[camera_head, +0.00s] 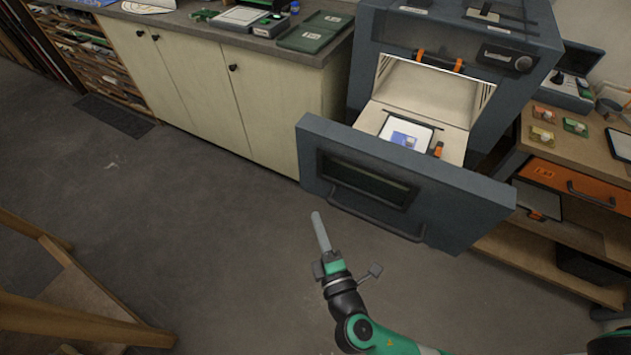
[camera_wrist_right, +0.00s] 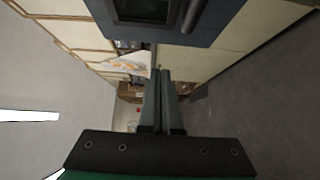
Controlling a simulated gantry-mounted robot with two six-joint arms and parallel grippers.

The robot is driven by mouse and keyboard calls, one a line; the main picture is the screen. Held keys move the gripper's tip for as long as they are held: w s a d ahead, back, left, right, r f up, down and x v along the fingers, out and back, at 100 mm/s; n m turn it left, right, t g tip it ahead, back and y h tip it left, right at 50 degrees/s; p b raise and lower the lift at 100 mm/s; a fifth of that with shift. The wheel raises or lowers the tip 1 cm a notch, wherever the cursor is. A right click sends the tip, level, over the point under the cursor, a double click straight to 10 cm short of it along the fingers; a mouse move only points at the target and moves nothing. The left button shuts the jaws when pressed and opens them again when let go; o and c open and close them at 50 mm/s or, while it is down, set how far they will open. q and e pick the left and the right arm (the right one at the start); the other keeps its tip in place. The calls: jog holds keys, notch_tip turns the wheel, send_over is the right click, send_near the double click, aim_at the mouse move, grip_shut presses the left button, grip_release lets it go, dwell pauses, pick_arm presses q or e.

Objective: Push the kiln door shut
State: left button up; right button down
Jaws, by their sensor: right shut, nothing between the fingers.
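The kiln (camera_head: 420,50) is a dark blue-grey box at the upper right in the head view. Its door (camera_head: 400,185) is a thick panel with a dark window and a bar handle (camera_head: 375,213), standing out in front with the drawer-like floor pulled out behind it. A white tile with a blue and yellow pattern (camera_head: 405,135) lies on that floor. My right gripper (camera_head: 319,220) is shut and empty, in front of the door and below its left part, apart from it. In the right wrist view its fingers (camera_wrist_right: 163,75) are together, and the door (camera_wrist_right: 160,20) shows at the top.
A cream cabinet (camera_head: 200,90) with a grey worktop stands left of the kiln. A wooden bench with an orange drawer (camera_head: 570,185) stands at the right. A wooden frame (camera_head: 70,290) is at the lower left. The floor in front of the kiln is clear.

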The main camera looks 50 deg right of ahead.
jog(key=b, duration=0.1)
send_near(311, 168)
jog(key=w, duration=0.4)
jog(key=shift+w+d, duration=0.2)
jog(key=shift+d, duration=0.6)
jog(key=shift+w+d, duration=0.25)
jog(key=shift+d, duration=0.55)
